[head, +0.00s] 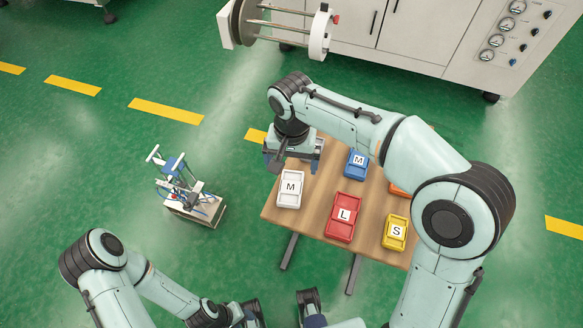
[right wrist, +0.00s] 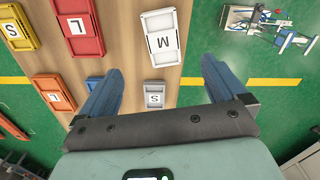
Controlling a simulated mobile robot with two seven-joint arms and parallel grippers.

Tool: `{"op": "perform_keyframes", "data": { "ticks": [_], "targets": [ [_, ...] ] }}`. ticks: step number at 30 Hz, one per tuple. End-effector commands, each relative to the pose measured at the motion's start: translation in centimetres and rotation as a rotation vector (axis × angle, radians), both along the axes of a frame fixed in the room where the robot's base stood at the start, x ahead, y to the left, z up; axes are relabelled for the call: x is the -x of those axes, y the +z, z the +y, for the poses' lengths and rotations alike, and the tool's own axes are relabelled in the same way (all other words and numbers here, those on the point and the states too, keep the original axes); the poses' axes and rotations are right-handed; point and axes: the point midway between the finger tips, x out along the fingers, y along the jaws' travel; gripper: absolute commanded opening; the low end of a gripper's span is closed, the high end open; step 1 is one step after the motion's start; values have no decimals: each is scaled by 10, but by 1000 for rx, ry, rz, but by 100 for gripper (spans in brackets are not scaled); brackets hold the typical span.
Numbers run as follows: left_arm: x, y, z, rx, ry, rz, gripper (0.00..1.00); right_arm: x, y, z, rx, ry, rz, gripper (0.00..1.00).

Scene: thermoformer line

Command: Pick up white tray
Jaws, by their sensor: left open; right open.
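The white tray marked M (head: 289,201) lies at the left end of the wooden table in the head view. In the right wrist view the white tray (right wrist: 160,20) is at top centre, beyond the fingertips. My right gripper (head: 287,163) is open and empty above the table, near the tray's far end; its fingers (right wrist: 163,70) spread wide in the wrist view. My left gripper (head: 281,305) is open and empty at the bottom of the head view, off the table.
The wooden table (head: 318,208) also bears a blue tray M (head: 356,164), a red tray L (head: 342,217), a yellow tray S (head: 395,232) and orange trays. A small cart-like device (head: 190,200) stands on the floor at left. A cabinet with gauges (head: 430,35) stands behind.

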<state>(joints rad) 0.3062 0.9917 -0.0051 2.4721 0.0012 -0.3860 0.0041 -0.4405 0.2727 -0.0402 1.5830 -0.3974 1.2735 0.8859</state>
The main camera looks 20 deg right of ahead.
Motion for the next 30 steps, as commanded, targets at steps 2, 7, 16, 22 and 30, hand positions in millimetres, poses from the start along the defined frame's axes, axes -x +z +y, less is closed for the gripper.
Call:
{"op": "perform_keyframes", "data": {
  "ticks": [2, 7, 16, 22, 30],
  "targets": [
    [1, 0, 0, -1, 0, 2, 47, 0, 0, 0, 1, 0, -1, 98],
    [2, -5, 0, -1, 1, 4, 47, 1, -23, 0, 3, 0, 5, 98],
    [2, -12, 1, -1, 2, -1, 47, 1, -75, 0, 2, 0, 3, 98],
    [1, -13, 0, -1, 2, -4, 47, 0, -88, 1, 1, 0, 2, 98],
    [-1, -17, 0, -3, 4, -11, 47, -1, -127, 2, 2, 0, 2, 98]
  ]
}}
